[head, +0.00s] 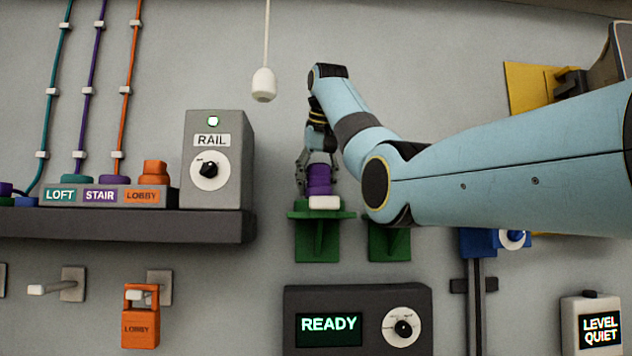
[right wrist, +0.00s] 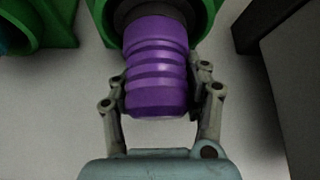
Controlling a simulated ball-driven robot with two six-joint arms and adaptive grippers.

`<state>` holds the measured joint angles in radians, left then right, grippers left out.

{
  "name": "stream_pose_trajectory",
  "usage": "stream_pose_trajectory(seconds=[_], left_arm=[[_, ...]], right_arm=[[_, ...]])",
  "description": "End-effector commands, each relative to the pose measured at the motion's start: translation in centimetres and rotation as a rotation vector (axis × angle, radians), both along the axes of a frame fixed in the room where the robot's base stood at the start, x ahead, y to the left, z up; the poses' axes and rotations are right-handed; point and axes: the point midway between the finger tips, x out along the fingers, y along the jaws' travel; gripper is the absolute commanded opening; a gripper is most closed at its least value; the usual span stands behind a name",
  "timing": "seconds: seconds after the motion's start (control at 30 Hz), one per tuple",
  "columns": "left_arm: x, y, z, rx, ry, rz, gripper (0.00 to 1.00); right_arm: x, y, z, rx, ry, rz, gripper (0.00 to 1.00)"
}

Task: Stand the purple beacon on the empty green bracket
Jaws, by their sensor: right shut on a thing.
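The purple beacon (head: 319,181) is upright at the left green bracket (head: 317,238), with a pale block (head: 324,203) at its foot. My right gripper (head: 310,172) is shut on the beacon, reaching it from above and behind. In the right wrist view, the ribbed purple beacon (right wrist: 156,70) lies between both fingers, and its dark end meets the green bracket's ring (right wrist: 103,22). I cannot tell whether it rests fully on the bracket. A second green bracket (head: 389,245) is partly hidden by my right arm. My left gripper is not in view.
A grey shelf (head: 120,226) at left carries the RAIL box (head: 212,160) and labelled sockets. A white pull (head: 264,84) hangs above. A READY panel (head: 357,325) is below the brackets. An orange LOBBY tag (head: 141,325) hangs at lower left. A blue part (head: 480,242) is at right.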

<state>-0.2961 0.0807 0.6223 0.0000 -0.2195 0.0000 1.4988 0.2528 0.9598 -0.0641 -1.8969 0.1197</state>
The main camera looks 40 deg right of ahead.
Motion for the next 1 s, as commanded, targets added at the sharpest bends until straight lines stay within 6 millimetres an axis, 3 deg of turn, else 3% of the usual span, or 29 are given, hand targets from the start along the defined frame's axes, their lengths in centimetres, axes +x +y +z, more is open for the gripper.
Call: stream_pose_trajectory(seconds=[0.33, 0.37, 0.4, 0.77, 1.0], left_arm=[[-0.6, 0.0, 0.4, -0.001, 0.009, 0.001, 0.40], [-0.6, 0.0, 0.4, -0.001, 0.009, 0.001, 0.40], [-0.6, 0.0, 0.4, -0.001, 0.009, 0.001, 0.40], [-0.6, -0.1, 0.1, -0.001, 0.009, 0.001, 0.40], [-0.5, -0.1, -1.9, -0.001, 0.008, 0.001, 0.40]], right_arm=[[0.0, 0.0, -1.2, 0.000, -0.005, 0.000, 0.00], [0.0, 0.0, -1.3, 0.001, -0.001, 0.000, 0.50], [0.0, 0.0, -1.3, 0.001, -0.001, 0.000, 0.56], [-0.2, 0.1, -0.9, 0.000, -0.005, 0.000, 0.57], [-2.3, 1.1, 2.5, 0.000, -0.008, 0.002, 0.57]])
